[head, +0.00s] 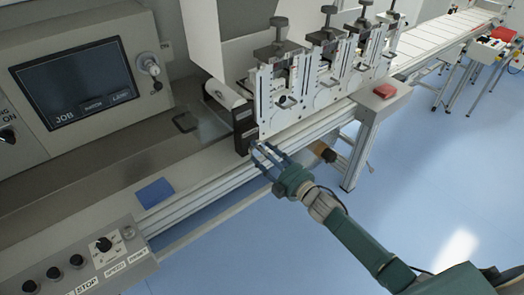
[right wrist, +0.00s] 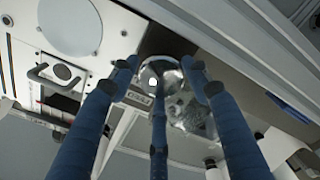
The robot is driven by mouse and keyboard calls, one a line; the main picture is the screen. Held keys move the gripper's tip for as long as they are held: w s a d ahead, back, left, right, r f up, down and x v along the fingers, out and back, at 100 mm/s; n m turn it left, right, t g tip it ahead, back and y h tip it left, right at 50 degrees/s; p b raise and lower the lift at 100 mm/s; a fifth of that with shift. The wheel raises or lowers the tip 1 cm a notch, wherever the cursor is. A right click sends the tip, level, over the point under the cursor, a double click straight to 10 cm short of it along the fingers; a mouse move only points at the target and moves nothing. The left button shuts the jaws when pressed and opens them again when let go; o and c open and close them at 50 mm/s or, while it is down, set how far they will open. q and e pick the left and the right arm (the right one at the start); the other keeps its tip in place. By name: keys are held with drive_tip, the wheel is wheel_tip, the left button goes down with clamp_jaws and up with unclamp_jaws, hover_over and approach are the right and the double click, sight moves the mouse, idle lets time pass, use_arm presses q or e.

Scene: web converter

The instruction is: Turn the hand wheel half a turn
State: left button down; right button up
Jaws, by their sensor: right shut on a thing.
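My right gripper (head: 268,155) has blue fingers and is at the front edge of the machine, just right of a black block (head: 243,128). In the right wrist view its fingertips (right wrist: 160,68) close in around a shiny round metal piece, which looks like the hand wheel (right wrist: 185,110). The gripper is shut on it. The fingers cover part of its rim, and its turned angle cannot be told. In the head view I cannot make out the wheel behind the fingers. My left gripper is not in view.
Several upright print stations (head: 272,90) stand behind the gripper. A control screen (head: 75,82) is at the left, and a button panel (head: 85,265) is at the lower left. The blue floor (head: 440,165) at the right is clear.

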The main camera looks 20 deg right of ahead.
drive_tip(key=m, duration=0.7)
drive_tip(key=f+m+p, duration=0.1)
drive_tip(key=m, duration=0.3)
drive_tip(key=shift+s, duration=0.15)
drive_tip(key=shift+s+a+f, duration=0.1)
drive_tip(key=shift+f, duration=0.15)
drive_tip(key=o, duration=1.1)
drive_tip(key=shift+r, duration=0.1)
drive_tip(key=shift+r, duration=0.2)
drive_tip(key=shift+v, duration=3.9)
